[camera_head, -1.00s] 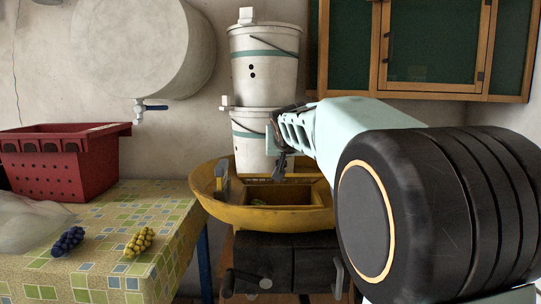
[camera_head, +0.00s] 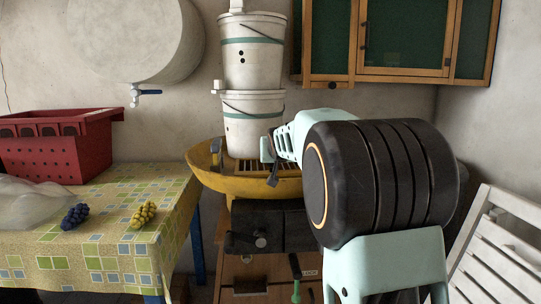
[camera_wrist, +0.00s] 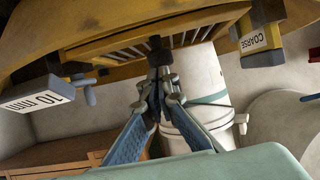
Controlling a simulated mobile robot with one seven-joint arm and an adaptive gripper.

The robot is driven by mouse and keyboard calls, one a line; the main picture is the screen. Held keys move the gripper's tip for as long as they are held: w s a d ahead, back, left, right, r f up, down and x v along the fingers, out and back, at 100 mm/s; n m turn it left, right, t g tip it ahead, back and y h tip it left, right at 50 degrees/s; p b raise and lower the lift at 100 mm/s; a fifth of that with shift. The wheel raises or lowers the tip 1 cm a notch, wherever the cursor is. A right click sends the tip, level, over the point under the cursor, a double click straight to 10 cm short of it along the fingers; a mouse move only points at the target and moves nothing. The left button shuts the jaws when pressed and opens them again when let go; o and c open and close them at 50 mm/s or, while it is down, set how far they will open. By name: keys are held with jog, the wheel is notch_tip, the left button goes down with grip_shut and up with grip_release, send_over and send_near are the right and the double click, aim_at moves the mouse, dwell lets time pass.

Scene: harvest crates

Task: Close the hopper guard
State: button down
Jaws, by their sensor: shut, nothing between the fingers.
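The yellow hopper (camera_head: 238,184) stands right of the table, over a dark crank-handled machine. Its slatted grille, which looks like the guard (camera_head: 248,166), shows inside the rim. The grille's bars (camera_wrist: 125,52) also show in the upside-down wrist view, with the yellow frame (camera_wrist: 90,47) around them. I cannot tell whether the guard lies fully flat. My gripper (camera_head: 271,176) is at the hopper's right side. In the wrist view its fingers (camera_wrist: 160,60) are shut and empty, overlapping the bars near a small black knob. Whether they touch it is unclear.
Stacked white buckets (camera_head: 252,55) stand behind the hopper. A patterned table (camera_head: 115,235) at left holds a red crate (camera_head: 55,155) and two grape bunches. A white slatted chair (camera_head: 500,250) is at right. Tags reading COARSE (camera_wrist: 258,40) and 10 mm (camera_wrist: 38,97) flank the grille.

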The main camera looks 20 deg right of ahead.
jog(key=shift+s+f, duration=0.25)
jog(key=shift+f, duration=1.05)
jog(key=shift+s, duration=0.15)
